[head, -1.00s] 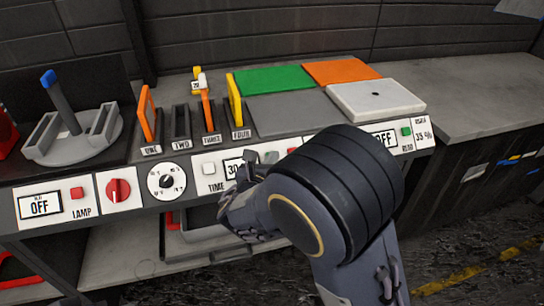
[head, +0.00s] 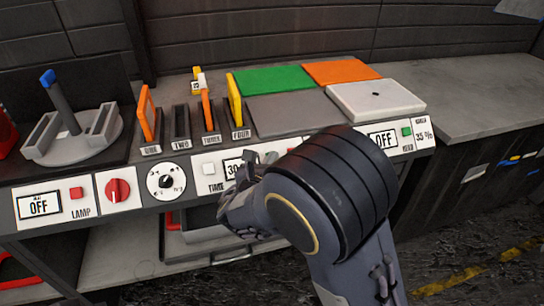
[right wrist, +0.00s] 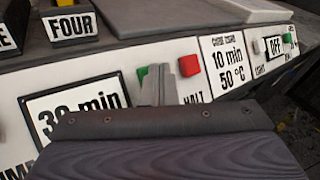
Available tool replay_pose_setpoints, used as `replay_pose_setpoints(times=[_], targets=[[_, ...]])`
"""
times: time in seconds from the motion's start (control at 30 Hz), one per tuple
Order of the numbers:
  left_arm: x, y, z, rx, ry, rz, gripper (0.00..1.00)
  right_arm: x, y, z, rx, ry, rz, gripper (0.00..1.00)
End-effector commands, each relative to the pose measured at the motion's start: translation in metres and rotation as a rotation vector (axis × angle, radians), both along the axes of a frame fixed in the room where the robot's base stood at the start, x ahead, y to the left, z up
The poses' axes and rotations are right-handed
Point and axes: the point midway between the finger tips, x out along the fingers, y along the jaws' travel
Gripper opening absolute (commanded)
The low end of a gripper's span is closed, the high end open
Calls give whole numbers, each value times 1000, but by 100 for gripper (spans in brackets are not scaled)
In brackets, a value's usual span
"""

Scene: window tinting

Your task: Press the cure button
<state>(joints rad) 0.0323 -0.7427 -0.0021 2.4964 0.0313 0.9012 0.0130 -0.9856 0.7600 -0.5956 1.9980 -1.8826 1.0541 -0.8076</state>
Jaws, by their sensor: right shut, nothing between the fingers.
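A green button (right wrist: 141,74) sits on the white panel between the 30 min display (right wrist: 75,105) and a red button (right wrist: 188,65) marked HALT. The green button is partly covered by my right gripper (right wrist: 160,75), whose fingers are shut and empty. Its label is hidden, so I cannot read whether it is the cure button. My right gripper (head: 246,172) is also in the head view, in front of the panel by the 30 min display (head: 234,168). I cannot tell whether the fingertips touch the panel. My left gripper is out of view.
The panel also has a TIME button (head: 209,169), a dial (head: 166,181), a red knob (head: 118,190) and a LAMP button (head: 76,193). Slotted tools (head: 147,112), a green pad (head: 273,79) and a white block (head: 376,100) stand above. The right counter (head: 460,90) is clear.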

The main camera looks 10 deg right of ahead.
Motion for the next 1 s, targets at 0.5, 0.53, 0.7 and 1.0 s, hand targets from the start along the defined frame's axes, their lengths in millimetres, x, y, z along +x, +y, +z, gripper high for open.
replay_pose_setpoints(times=[0.5, 0.53, 0.7, 1.0], targets=[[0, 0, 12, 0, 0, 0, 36, -13, -1, 12, 0, 0, 0, 0], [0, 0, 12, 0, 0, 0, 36, -13, -1, 12, 0, 0, 0, 0], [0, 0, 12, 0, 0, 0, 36, -13, -1, 13, 0, 0, 0, 0], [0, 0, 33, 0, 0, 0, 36, -30, -1, 34, 2, 0, 1, 0]])
